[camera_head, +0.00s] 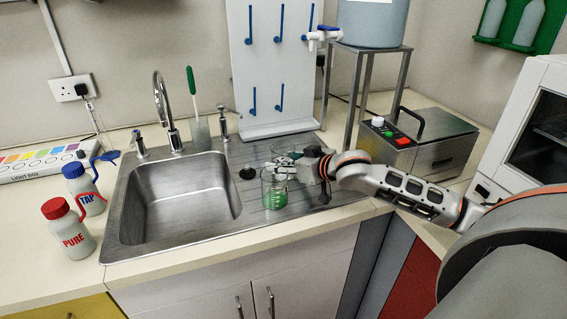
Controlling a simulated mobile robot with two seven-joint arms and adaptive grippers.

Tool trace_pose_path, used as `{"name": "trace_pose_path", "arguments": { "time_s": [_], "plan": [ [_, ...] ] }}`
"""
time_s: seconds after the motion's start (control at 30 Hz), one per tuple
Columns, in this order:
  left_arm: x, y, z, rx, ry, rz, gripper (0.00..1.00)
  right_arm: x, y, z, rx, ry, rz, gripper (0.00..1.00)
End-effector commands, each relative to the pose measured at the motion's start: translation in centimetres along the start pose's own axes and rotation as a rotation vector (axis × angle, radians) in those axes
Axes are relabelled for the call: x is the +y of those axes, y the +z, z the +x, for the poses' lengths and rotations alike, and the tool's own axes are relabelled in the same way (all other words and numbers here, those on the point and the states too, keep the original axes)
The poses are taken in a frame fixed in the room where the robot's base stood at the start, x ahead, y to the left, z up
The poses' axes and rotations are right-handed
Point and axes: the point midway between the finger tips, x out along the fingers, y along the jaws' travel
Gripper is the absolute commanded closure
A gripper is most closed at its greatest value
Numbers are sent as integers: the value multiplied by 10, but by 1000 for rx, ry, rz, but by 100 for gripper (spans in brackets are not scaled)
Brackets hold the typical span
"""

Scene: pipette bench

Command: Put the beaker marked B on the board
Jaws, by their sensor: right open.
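A clear glass beaker (274,192) with green at its lower part stands upright on the ridged steel draining board (318,190), right of the sink basin. A second clear glass vessel (284,150) shows partly behind it. I cannot read a letter B on either one. My right gripper (284,169) is open at the front beaker's rim, reaching in from the right. It hides part of the glass, and I cannot tell whether the fingers touch it. A white upright board (267,75) with blue pegs stands behind the sink, its pegs bare. My left gripper is not in view.
The empty sink basin (185,195) lies left of the beakers. A red-capped PURE bottle (70,230) and a blue-capped TAP bottle (85,190) stand at left. A metal bath (420,145) and a stand with a blue tank (372,25) are at right. The tap (163,100) rises behind the basin.

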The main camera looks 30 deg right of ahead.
Motion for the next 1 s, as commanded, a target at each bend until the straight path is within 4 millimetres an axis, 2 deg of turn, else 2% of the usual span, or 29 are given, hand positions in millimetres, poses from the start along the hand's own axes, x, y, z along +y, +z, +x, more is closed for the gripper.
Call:
{"name": "trace_pose_path", "arguments": {
  "time_s": [0.5,0.7,1.0],
  "plan": [
    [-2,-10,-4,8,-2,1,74,0,2,-61,-3,0,-1,47],
    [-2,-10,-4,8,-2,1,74,0,1,-71,-2,-1,0,47],
    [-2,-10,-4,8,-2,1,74,0,1,-73,-2,-1,1,47]
  ]
}}
